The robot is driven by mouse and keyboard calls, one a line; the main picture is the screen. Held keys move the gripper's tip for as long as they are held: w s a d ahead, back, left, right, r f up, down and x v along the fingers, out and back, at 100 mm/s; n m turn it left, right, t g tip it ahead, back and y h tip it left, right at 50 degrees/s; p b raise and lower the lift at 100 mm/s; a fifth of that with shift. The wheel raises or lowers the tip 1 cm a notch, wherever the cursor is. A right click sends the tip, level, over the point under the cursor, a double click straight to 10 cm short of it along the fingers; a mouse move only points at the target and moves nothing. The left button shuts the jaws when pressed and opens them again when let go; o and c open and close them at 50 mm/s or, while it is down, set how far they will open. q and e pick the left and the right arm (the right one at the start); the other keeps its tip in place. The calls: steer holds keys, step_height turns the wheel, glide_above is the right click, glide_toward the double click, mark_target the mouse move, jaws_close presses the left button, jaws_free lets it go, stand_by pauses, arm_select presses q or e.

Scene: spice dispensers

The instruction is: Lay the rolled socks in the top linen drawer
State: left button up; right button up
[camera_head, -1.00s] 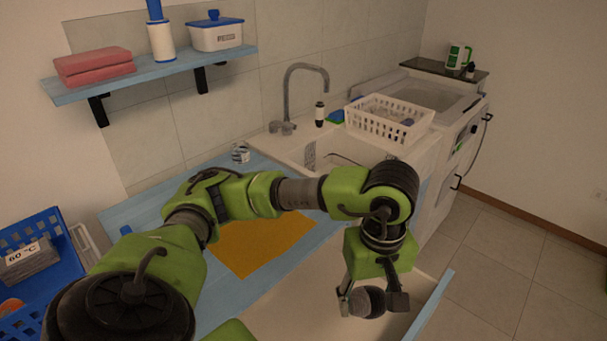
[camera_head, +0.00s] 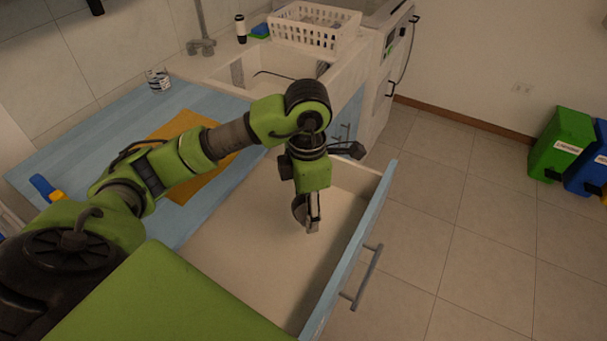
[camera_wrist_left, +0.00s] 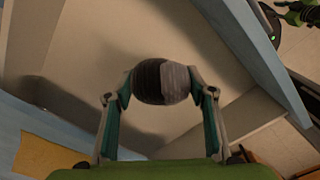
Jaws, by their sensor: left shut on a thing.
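The rolled socks (camera_wrist_left: 162,82), a dark and light grey ball, sit between the two fingers of my left gripper (camera_wrist_left: 163,88) in the left wrist view. In the head view, my left gripper (camera_head: 307,215) points down over the open linen drawer (camera_head: 349,250), shut on the socks (camera_head: 298,208), which are partly hidden by the finger. The drawer is pulled out, and its pale floor looks empty where it shows. I cannot tell whether the socks touch the floor; a shadow lies beside them in the wrist view. My right gripper is not in view.
The blue worktop (camera_head: 90,150) with an orange cloth (camera_head: 185,185) borders the drawer on the left. A sink and a white basket (camera_head: 312,28) are behind. The drawer handle (camera_head: 367,278) sticks out rightward. Green and blue bins (camera_head: 562,145) stand far right; the floor between is clear.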

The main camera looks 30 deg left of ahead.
arm_select(q)
steer(key=w+a+f, duration=0.1)
steer(key=w+f, duration=0.1)
steer(key=w, duration=0.1)
steer(key=w+f+p, duration=0.1)
steer(key=w+f, duration=0.2)
steer(key=w, duration=0.1)
steer(key=w+a+f, duration=0.1)
steer(key=w+f, duration=0.2)
steer(key=w, duration=0.1)
steer(key=shift+w+a+f, duration=0.1)
steer(key=shift+a+f, duration=0.05)
steer(key=shift+a, duration=0.2)
steer(key=shift+w+a+f+p, duration=0.1)
steer(key=shift+w+f+p, duration=0.2)
steer(key=shift+f, duration=0.15)
step_height(320, 180, down, 2)
steer(key=shift+f+p, duration=0.15)
steer(key=shift+p, duration=0.25)
steer(key=shift+f, duration=0.4)
